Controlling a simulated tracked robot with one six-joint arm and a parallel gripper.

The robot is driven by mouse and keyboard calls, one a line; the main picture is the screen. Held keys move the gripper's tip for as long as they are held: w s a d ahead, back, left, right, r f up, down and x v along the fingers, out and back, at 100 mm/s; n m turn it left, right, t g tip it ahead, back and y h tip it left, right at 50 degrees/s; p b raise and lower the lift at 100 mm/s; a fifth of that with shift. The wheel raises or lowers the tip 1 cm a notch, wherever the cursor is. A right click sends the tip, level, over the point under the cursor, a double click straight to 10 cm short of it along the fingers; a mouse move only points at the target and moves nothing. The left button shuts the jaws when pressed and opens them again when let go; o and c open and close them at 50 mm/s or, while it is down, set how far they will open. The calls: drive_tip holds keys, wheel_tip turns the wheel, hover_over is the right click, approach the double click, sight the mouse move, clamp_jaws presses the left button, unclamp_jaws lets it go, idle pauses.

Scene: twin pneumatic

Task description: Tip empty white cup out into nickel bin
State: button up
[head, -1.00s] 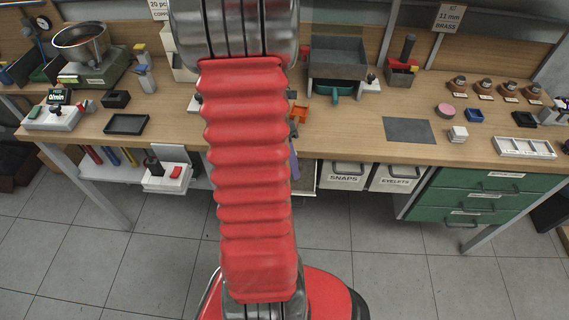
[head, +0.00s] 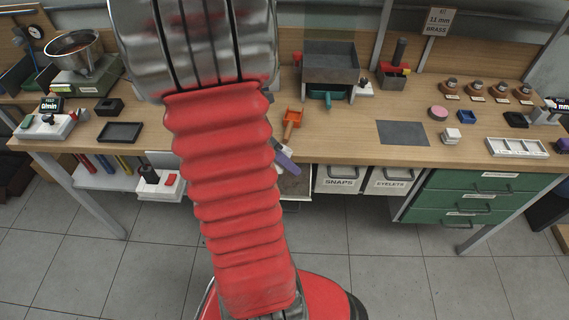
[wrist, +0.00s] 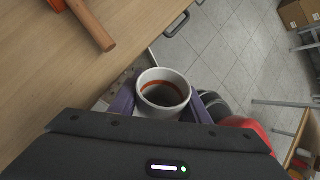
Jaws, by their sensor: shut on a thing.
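The white cup (wrist: 180,79) is held between the purple fingers of my gripper (wrist: 164,106) in the wrist view. Its mouth faces the wrist camera; inside I see a dark grey bottom and an orange-red band. In the head view my arm hides most of the gripper; a purple finger (head: 287,164) shows beside the arm at the bench's front edge. The cup is out beyond that edge, apart from the bench top. A partly hidden open bin (head: 296,187) sits under the bench, left of the SNAPS bin; I cannot read its label or tell whether it is nickel.
An orange tool with a wooden handle (head: 290,124) lies near the bench's front edge, close to my gripper. Bins marked SNAPS (head: 338,183) and EYELETS (head: 391,184) hang under the bench. A dark mat (head: 403,133) lies to the right. Open floor lies in front.

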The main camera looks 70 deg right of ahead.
drive_tip(key=shift+s+d+r+m+g+h, duration=0.35)
drive_tip(key=shift+d+r+g+h, duration=0.3)
drive_tip(key=shift+h, duration=0.45)
drive_tip(key=shift+s+d+r+m+g+h, duration=0.3)
drive_tip(key=shift+d+r+g+h, duration=0.4)
drive_tip(key=shift+h, duration=0.4)
drive_tip(key=shift+s+d+r+m+g+h, duration=0.45)
drive_tip(key=shift+d+g+h, duration=0.3)
drive_tip(key=shift+h, duration=0.35)
drive_tip(key=shift+w, duration=0.15)
drive_tip(key=shift+w, duration=0.1)
